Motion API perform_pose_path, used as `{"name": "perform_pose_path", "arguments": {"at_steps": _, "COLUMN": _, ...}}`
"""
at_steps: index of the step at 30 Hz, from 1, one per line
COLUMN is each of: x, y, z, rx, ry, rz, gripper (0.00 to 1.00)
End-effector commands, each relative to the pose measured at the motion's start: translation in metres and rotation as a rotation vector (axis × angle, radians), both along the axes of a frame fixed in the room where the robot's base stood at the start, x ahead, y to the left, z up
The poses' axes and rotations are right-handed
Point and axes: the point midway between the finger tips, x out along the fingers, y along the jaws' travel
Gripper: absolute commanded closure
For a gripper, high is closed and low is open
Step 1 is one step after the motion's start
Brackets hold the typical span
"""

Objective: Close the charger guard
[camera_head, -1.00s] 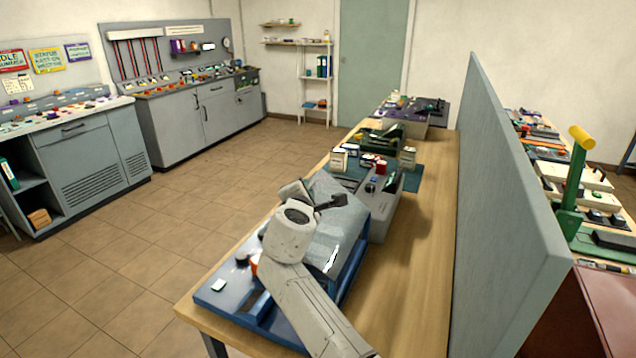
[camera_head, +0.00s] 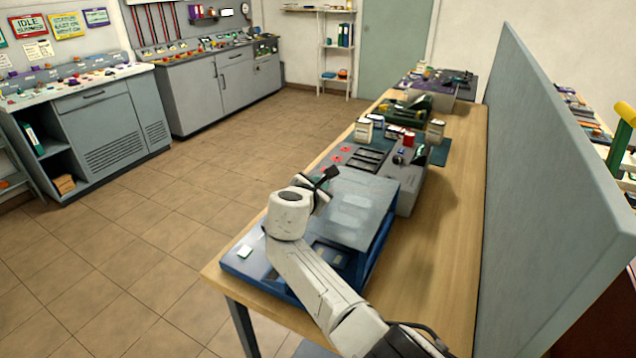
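The charger guard (camera_head: 352,212) is a grey, partly see-through panel over the blue charger (camera_head: 243,268) at the near end of the wooden bench. My gripper (camera_head: 328,178), with small dark fingers, is at the guard's upper left corner. My pale arm crosses in front of the charger and hides part of it. The fingers are too small to tell whether they are open, or whether they touch the guard.
Grey equipment (camera_head: 405,185) with several small containers stands just behind the charger. A tall grey partition (camera_head: 560,190) runs along the bench's right side. The bench top (camera_head: 432,255) is bare between them. Tiled floor (camera_head: 130,240) is open to the left, up to grey cabinets (camera_head: 110,125).

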Motion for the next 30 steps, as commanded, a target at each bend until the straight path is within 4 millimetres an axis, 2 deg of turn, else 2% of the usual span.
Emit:
{"name": "perform_pose_path", "arguments": {"at_steps": 11, "x": 0.0002, "y": 0.0036, "z": 0.0002, "rx": -0.001, "ry": -0.001, "rz": 0.009, "gripper": 1.00}}
{"name": "perform_pose_path", "arguments": {"at_steps": 12, "x": 0.0002, "y": 0.0037, "z": 0.0000, "rx": -0.001, "ry": -0.001, "rz": 0.009, "gripper": 0.81}}
{"name": "perform_pose_path", "arguments": {"at_steps": 18, "x": -0.0003, "y": 0.0030, "z": -0.0016, "rx": -0.002, "ry": 0.002, "rz": 0.008, "gripper": 0.62}}
{"name": "perform_pose_path", "arguments": {"at_steps": 30, "x": -0.0014, "y": -0.0001, "z": -0.0057, "rx": -0.003, "ry": 0.009, "rz": 0.001, "gripper": 0.62}}
